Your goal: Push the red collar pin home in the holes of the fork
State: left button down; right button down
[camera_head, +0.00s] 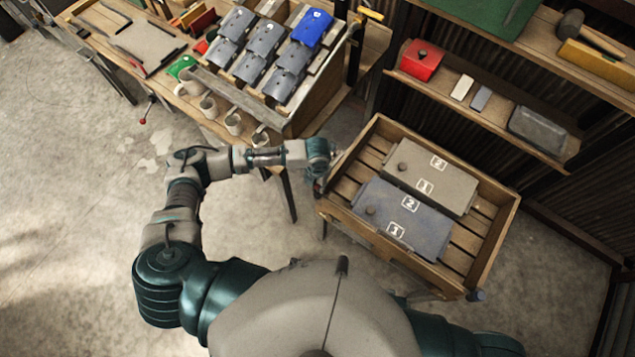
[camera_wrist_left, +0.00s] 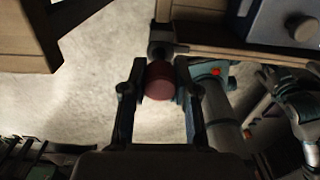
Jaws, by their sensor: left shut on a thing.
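The red collar pin shows as a dark red round end (camera_wrist_left: 160,80) in the left wrist view. My left gripper (camera_wrist_left: 160,92) is shut on it, with one dark finger on each side. A dark metal part (camera_wrist_left: 160,48) lies just beyond the red collar, by the wooden tray's edge; it may be the fork, but its holes are hidden. I cannot tell how deep the pin sits. In the head view my left gripper (camera_head: 333,158) is at the left corner of the wooden tray; pin and fork are too small to make out there. My right gripper is out of view.
The slatted wooden tray (camera_head: 490,258) holds a grey panel (camera_head: 455,185) and a blue-grey panel (camera_head: 425,222), both numbered. A bench with mugs (camera_head: 233,123) and a rack of grey panels (camera_head: 262,40) stands behind my left arm. Shelves are at the right. The floor at left is clear.

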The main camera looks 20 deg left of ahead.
aim_at(318, 192)
pick_arm(q)
jog(key=shift+p, duration=0.35)
jog(key=shift+f, duration=0.6)
dwell(1.0)
jog(key=shift+p, duration=0.45)
dwell(1.2)
jog(key=shift+f, duration=0.6)
dwell(0.6)
jog(key=shift+p, duration=0.3)
dwell(1.3)
jog(key=shift+f, duration=0.35)
dwell(0.5)
jog(key=c, duration=1.1)
grip_release()
jog(key=shift+s, duration=0.1)
jog(key=o, duration=0.3)
